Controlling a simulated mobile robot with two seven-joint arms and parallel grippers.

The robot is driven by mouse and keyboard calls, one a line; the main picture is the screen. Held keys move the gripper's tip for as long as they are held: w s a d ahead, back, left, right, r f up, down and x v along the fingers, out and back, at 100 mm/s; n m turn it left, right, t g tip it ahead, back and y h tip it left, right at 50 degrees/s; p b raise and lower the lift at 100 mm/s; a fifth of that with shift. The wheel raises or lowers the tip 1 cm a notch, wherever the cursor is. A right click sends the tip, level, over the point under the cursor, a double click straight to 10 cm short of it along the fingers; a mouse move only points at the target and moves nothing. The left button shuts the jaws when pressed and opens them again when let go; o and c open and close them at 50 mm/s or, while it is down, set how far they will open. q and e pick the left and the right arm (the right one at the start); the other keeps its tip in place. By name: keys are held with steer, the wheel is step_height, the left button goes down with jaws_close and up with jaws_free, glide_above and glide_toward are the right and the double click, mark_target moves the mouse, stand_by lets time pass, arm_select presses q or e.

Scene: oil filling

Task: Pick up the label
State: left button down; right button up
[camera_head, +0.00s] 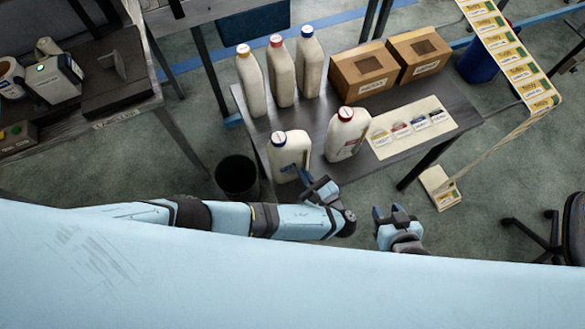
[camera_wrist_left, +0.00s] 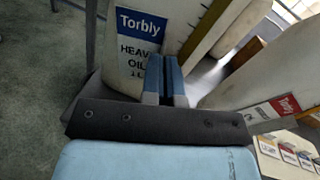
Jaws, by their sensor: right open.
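A cream board (camera_head: 384,152) lies on the dark table and carries a row of several small labels (camera_head: 401,130) with coloured bands. The labels also show at the lower right of the left wrist view (camera_wrist_left: 289,157). My left gripper (camera_head: 307,180) is at the table's front edge, near a white bottle with a blue label (camera_head: 289,155). In the left wrist view its two blue fingers (camera_wrist_left: 165,80) lie side by side with almost no gap, in front of that bottle's "Torbly" label (camera_wrist_left: 140,25). I see nothing between them. My right gripper (camera_head: 387,212) is open and empty, in front of the table.
A bottle with a red label (camera_head: 345,138) stands between the left gripper and the board. Several bottles (camera_head: 281,75) and two cardboard boxes (camera_head: 363,72) stand behind. A strip of yellow-white cards (camera_head: 510,55) is at right. A black bin (camera_head: 237,175) stands left of the table.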

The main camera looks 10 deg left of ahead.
arm_select(q)
steer(key=shift+r, duration=0.1)
step_height(320, 180, up, 20)
stand_by(0.8)
